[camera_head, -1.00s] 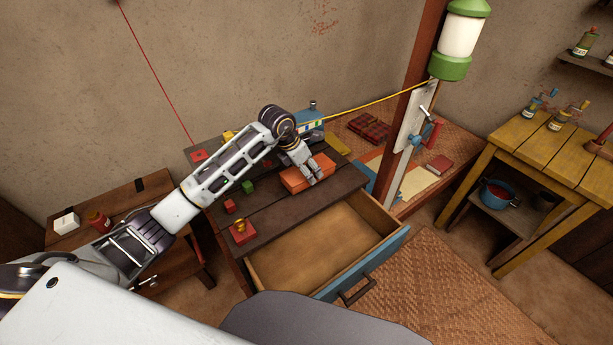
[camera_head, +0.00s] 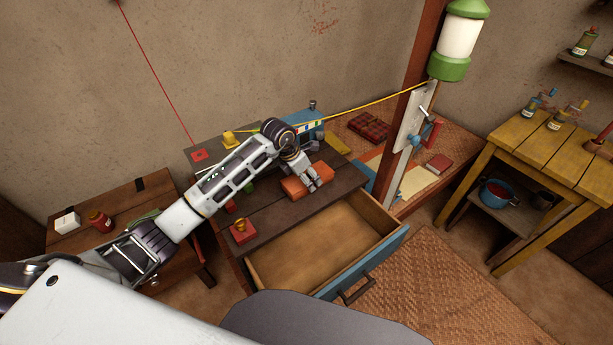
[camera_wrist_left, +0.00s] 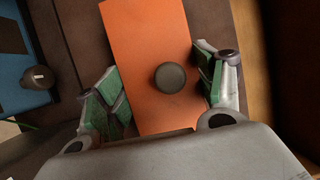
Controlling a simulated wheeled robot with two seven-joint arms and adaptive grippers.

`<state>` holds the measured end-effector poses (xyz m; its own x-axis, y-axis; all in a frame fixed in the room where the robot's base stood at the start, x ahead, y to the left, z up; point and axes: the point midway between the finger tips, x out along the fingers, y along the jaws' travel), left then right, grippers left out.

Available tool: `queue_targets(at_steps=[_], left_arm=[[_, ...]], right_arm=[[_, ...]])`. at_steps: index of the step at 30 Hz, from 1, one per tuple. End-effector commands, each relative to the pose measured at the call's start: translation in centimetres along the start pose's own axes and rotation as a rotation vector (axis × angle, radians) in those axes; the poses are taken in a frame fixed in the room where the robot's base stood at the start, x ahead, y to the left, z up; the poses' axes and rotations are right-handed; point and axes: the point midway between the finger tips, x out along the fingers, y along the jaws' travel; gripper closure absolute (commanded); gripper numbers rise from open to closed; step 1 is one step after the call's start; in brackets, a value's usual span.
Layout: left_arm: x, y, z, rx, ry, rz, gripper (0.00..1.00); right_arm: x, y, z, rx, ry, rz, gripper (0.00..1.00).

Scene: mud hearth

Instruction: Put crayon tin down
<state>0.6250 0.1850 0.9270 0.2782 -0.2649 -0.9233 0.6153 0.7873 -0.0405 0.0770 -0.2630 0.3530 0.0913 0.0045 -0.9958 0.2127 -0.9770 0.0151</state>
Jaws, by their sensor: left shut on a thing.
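The crayon tin appears to be the orange box (camera_head: 293,188) on the right part of the dark desk top (camera_head: 272,218). It also shows in the left wrist view as an orange block (camera_wrist_left: 148,50) with a round dark knob on it. My left gripper (camera_head: 312,186) comes down over the tin from above. I cannot tell whether the tin touches the desk top. My right gripper is not in view.
The drawer (camera_head: 325,245) below the desk top stands open and empty. A red block with a yellow top (camera_head: 242,231) sits near the front left edge. A blue box (camera_head: 312,130) stands at the back. A post (camera_head: 400,135) rises behind right.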

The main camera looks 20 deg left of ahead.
Motion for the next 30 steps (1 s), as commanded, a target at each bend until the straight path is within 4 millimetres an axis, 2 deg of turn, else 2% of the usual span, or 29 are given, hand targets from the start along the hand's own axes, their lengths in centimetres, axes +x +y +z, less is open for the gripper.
queue_targets(at_steps=[5,6,11,26,30], left_arm=[[0.2,0.0,-0.1,0.001,-0.001,0.001,0.72],[0.3,0.0,-0.1,0.000,0.001,0.000,0.30],[0.2,0.0,-0.1,0.000,0.000,0.000,0.10],[0.0,0.0,0.0,0.000,0.000,0.000,0.10],[-0.7,0.1,0.1,0.001,-0.002,0.002,0.10]], right_arm=[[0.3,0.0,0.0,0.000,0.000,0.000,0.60],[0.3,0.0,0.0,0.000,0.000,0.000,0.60],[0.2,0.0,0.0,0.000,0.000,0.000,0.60],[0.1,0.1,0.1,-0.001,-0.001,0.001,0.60],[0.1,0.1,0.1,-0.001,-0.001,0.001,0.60]])
